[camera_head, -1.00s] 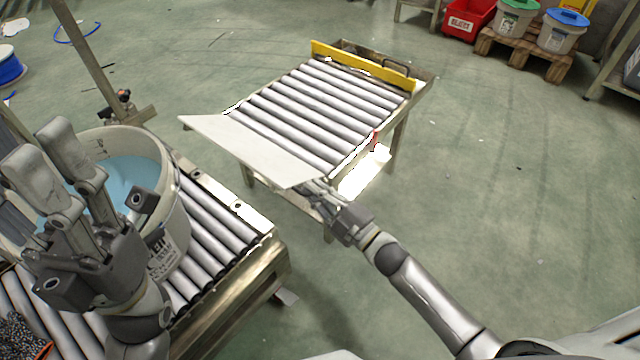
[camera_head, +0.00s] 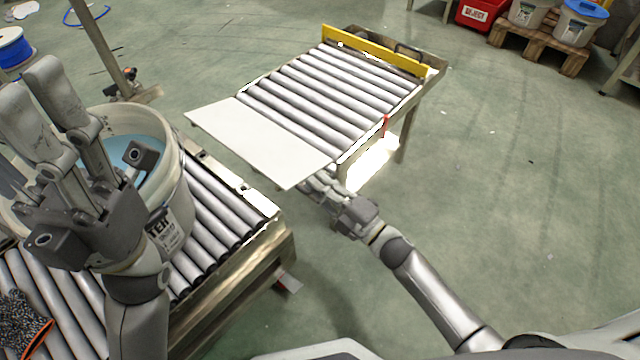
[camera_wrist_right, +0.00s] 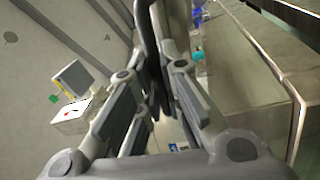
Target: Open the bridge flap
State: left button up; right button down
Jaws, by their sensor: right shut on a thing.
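The bridge flap (camera_head: 255,143) is a flat white plate at the near end of the far roller conveyor. It reaches out toward the gap before the near conveyor and looks about level with the rollers. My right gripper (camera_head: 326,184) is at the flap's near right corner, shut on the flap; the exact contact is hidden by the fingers. In the right wrist view its fingers (camera_wrist_right: 158,100) are close together, and the flap cannot be made out. My left gripper (camera_head: 90,125) is open, fingers pointing up, in front of the bucket on the near conveyor.
The white bucket (camera_head: 178,205) with blue contents stands on the near roller conveyor (camera_head: 215,215). A yellow bar (camera_head: 375,52) closes the back of the far roller conveyor (camera_head: 325,97). A floor gap separates the conveyors. Open green floor (camera_head: 510,220) lies to the right.

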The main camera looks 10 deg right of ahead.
jog(key=c, duration=1.6)
grip_release()
jog(key=shift+o, duration=0.2)
jog(key=v, duration=1.2)
jog(key=shift+f, duration=0.1)
